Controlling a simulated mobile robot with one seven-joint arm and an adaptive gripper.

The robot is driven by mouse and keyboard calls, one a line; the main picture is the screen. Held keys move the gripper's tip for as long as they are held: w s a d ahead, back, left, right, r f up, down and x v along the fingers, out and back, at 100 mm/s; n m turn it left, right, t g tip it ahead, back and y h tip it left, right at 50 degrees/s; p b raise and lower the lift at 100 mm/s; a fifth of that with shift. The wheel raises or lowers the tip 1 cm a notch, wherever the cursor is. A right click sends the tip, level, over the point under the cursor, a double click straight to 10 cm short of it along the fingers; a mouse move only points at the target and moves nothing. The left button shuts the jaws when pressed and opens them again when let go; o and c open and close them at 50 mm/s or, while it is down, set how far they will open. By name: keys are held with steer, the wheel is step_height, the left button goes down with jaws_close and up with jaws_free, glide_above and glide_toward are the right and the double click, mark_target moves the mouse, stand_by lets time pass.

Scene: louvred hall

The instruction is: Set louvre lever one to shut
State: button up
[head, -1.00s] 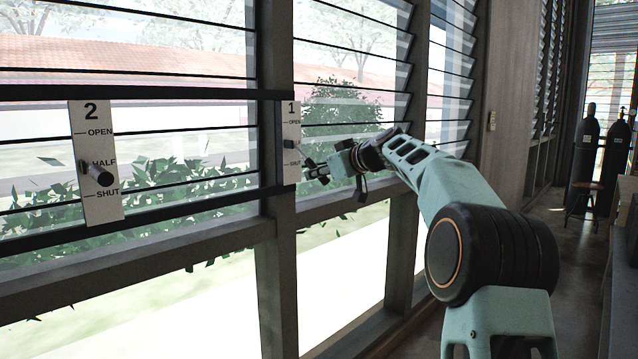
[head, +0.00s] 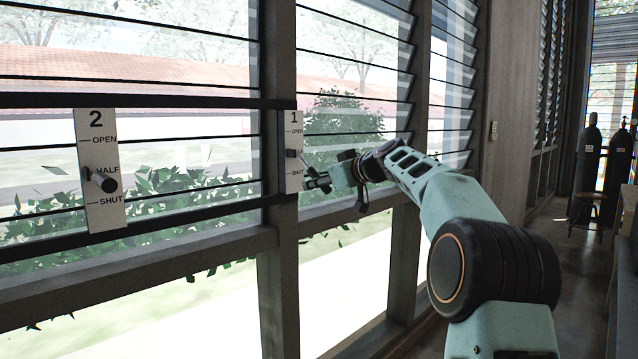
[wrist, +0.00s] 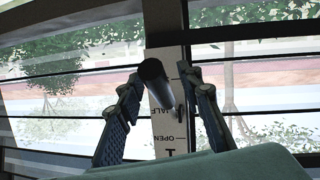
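Louvre lever one (head: 292,153) is a short rod with a dark end on a white plate (head: 294,183) marked 1. It stands about midway between OPEN above and SHUT below, near half. My gripper (head: 317,181) is just right of the plate, around the height of SHUT. In the wrist view the plate (wrist: 168,129) appears upside down, with the lever's dark end (wrist: 152,72) showing between the two spread fingers of my gripper (wrist: 158,78). The gripper looks open; I cannot tell whether a finger touches the lever. The SHUT mark is hidden in the wrist view.
Lever two (head: 101,180) sits at half on its own plate (head: 98,217) to the left. Window posts, dark rails and glass louvres lie close around the plates. Gas cylinders (head: 587,165) and a stool (head: 588,207) stand far right, with open floor before them.

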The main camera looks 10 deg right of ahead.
steer(key=v, duration=1.2)
steer(key=shift+a+f, duration=0.1)
